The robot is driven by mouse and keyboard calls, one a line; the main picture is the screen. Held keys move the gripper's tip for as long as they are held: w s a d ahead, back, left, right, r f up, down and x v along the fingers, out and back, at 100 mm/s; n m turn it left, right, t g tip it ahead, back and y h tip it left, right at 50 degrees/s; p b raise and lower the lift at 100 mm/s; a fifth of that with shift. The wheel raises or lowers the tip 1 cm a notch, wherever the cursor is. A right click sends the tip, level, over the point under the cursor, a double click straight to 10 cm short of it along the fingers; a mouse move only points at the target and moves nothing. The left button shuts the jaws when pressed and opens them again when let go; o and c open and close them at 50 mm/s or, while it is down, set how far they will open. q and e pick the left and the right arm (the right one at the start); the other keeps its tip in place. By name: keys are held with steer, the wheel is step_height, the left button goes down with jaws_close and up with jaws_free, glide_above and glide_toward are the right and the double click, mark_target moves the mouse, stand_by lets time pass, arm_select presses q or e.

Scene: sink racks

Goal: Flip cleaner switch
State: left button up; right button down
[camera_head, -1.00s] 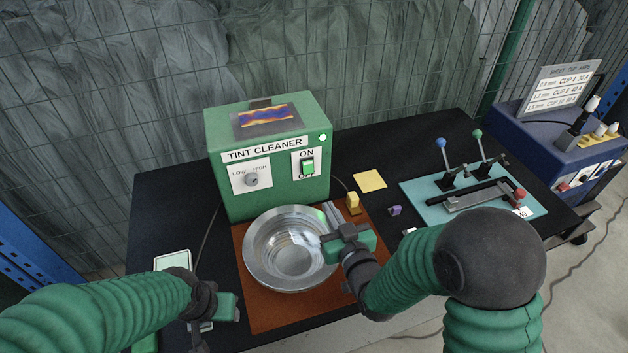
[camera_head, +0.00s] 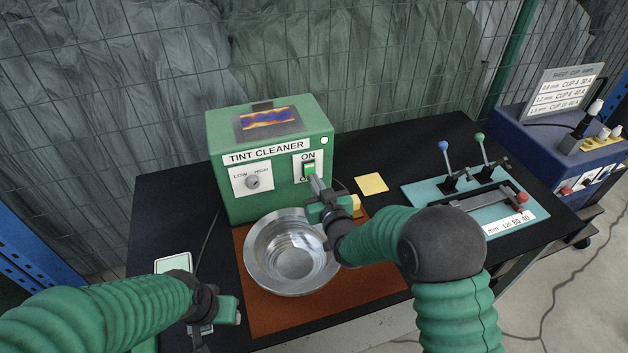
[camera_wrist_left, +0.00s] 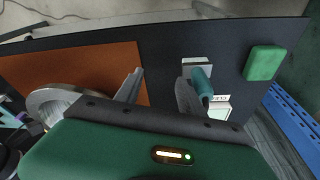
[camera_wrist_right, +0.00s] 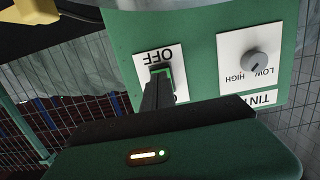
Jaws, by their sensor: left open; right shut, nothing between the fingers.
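The green tint cleaner box (camera_head: 236,203) stands at the back of the table. Its green rocker switch (camera_head: 309,169) sits on a white plate between ON and OFF. My right gripper (camera_head: 315,183) is shut with nothing in it, its fingertips at the lower part of the switch. In the right wrist view the fingers (camera_wrist_right: 158,94) overlap the green-framed switch (camera_wrist_right: 169,73) and hide part of it; I cannot tell whether they touch. My left gripper (camera_head: 232,311) is open and empty at the table's front left; its fingers spread in the left wrist view (camera_wrist_left: 158,90).
A metal bowl (camera_head: 254,272) stands on a brown mat (camera_head: 270,320) in front of the cleaner. A low/high knob (camera_head: 252,182) is left of the switch. A yellow note (camera_head: 371,183) and a teal lever fixture (camera_head: 424,193) lie to the right. A green block (camera_wrist_left: 264,62) lies near my left gripper.

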steer(key=shift+w+a, duration=0.15)
steer(key=shift+w, duration=0.35)
